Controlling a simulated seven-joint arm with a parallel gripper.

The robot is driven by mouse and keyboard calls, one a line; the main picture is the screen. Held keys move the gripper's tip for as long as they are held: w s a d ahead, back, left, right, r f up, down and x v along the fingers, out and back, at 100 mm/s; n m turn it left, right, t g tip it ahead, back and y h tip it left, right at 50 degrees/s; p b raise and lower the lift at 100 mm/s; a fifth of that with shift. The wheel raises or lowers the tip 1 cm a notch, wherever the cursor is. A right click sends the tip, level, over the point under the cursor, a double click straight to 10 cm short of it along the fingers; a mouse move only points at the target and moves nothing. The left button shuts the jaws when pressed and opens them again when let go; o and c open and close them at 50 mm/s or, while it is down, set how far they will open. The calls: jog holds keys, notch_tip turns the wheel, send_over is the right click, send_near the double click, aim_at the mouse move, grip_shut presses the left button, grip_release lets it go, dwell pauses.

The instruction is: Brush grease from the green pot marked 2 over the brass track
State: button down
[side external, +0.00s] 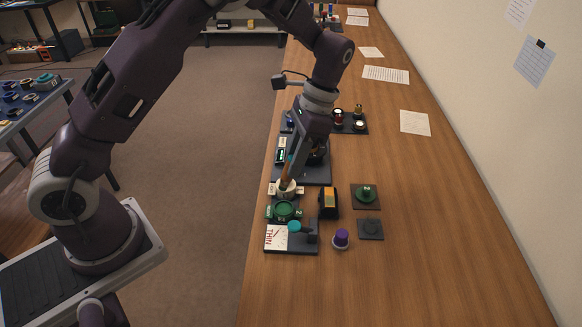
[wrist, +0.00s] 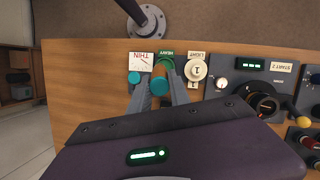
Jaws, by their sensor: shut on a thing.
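My gripper (side external: 293,166) points down over the near end of the row of trays. In the wrist view my gripper (wrist: 160,92) is shut on a brush (wrist: 159,84) with an orange-brown and teal handle. The brush (side external: 287,173) shows against the cream pot in the side view; its tip cannot be made out. The green pot (side external: 284,209) stands beside the cream pot, near the HEAVY label in the wrist view. A green lid (side external: 366,192) marked 2 lies on a dark pad at the right.
The cream pot (side external: 285,190) is marked 1 in the wrist view. A THIN card (side external: 276,236) with a teal-topped item (side external: 294,226) lies nearest. A black-and-yellow block (side external: 329,202), purple-capped item (side external: 341,238) and empty dark pad (side external: 370,228) stand right.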

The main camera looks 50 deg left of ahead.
jog(key=s+a+n+h, duration=0.2)
jog(key=a+n, duration=0.2)
jog(key=n, duration=0.1)
jog(key=w+d+r+m+t+y, duration=0.1)
jog(key=w+d+r+t, duration=0.4)
jog(key=w+d, duration=0.4)
jog(key=shift+w+d+f+g, duration=0.15)
jog(key=shift+f+g, duration=0.45)
jog(key=shift+f, duration=0.9)
